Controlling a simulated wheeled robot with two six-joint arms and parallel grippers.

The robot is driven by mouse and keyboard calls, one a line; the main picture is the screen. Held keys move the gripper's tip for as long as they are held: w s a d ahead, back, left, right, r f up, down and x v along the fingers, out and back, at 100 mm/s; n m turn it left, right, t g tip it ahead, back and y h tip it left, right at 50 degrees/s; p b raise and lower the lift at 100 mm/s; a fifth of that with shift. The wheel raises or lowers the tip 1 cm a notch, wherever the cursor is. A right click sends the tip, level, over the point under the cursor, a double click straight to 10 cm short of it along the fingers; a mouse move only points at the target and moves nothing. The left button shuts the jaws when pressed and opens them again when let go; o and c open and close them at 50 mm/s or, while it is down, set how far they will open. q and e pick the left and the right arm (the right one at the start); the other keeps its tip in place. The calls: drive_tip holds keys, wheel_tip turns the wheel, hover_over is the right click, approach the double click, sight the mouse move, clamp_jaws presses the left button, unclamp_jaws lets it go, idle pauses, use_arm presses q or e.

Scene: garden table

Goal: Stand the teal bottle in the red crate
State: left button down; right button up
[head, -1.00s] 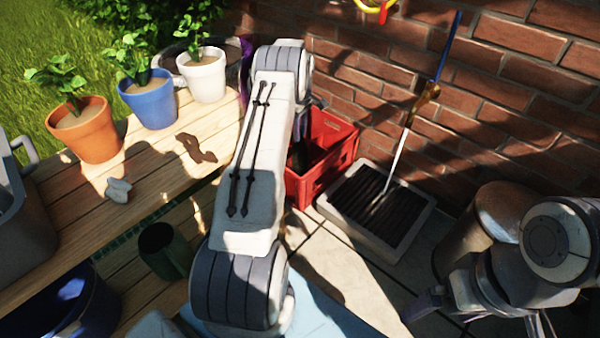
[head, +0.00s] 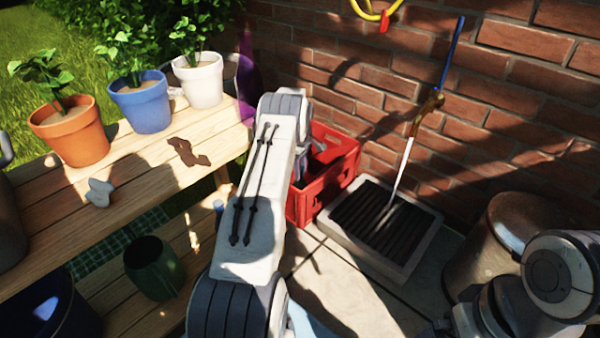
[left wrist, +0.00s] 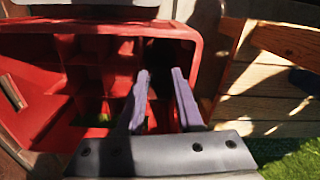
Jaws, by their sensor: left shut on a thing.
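The red crate (head: 327,178) stands on the paving by the brick wall, partly behind my left arm in the head view. Its divided compartments fill much of the left wrist view, where its red rim shows (left wrist: 200,50). My left gripper (left wrist: 160,85) is over the crate, its two purple fingers a small gap apart and in front of a dark compartment. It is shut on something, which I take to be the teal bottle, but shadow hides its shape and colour. My right arm is at the lower right of the head view; its fingers are not clear.
A boot-scraper tray (head: 385,225) lies right of the crate, with a blue-handled stick leaning above it. The wooden table (head: 150,185) at left carries plant pots (head: 70,130) and a grey stone (head: 99,192). A green pot (head: 150,268) stands on its lower shelf.

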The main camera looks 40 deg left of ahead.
use_arm(q)
drive_tip(key=shift+f, duration=0.6)
drive_tip(key=c, duration=0.6)
unclamp_jaws()
drive_tip(key=shift+o, duration=0.2)
drive_tip(key=shift+r, duration=0.1)
drive_tip(key=shift+r, duration=0.35)
wheel_tip(320, 180, up, 12)
drive_tip(key=p, duration=0.7)
drive_tip(key=shift+r, duration=0.2)
